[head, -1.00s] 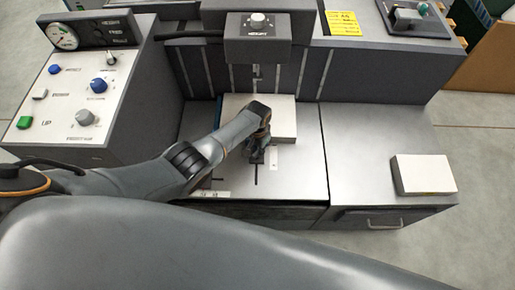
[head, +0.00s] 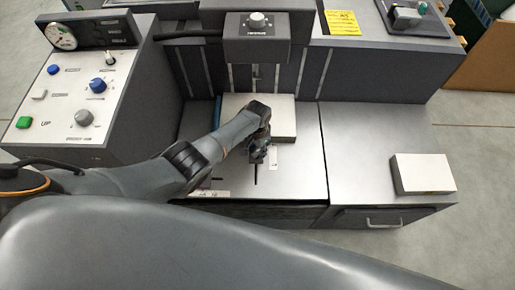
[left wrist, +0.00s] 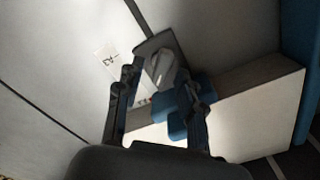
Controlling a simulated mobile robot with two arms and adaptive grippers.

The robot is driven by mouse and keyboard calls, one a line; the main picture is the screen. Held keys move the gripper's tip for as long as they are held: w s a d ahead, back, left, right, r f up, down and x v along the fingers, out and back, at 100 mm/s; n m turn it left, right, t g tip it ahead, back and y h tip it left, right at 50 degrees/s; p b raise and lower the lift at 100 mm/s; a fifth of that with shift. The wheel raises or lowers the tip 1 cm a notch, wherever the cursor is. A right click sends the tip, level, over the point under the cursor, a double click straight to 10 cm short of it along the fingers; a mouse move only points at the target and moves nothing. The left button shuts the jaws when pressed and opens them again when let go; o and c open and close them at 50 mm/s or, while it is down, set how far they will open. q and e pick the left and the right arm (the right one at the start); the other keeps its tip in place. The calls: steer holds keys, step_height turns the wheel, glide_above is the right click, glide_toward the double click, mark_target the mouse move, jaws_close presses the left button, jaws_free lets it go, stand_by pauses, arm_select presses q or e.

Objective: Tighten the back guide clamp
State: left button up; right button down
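In the left wrist view, a grey clamp knob (left wrist: 164,68) sits on a dark plate (left wrist: 151,45), with blue guide parts (left wrist: 180,108) close beside it. My left gripper (left wrist: 160,82) is open, one finger on each side of the knob area; I cannot tell whether the fingers touch it. In the head view my left gripper (head: 257,153) points down at the metal table, just in front of the white paper stack (head: 283,118), and hides the clamp. My right gripper is not in view.
A control panel (head: 62,97) with knobs and buttons stands at left. A dark head unit (head: 257,38) stands behind the stack. A slot (head: 257,176) and white label (head: 274,157) lie near the gripper. Another white stack (head: 423,174) rests on the clear right table.

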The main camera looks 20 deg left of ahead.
mark_target(258, 151)
arm_select(q)
steer(key=shift+r, duration=0.15)
step_height(258, 151, up, 12)
stand_by(0.7)
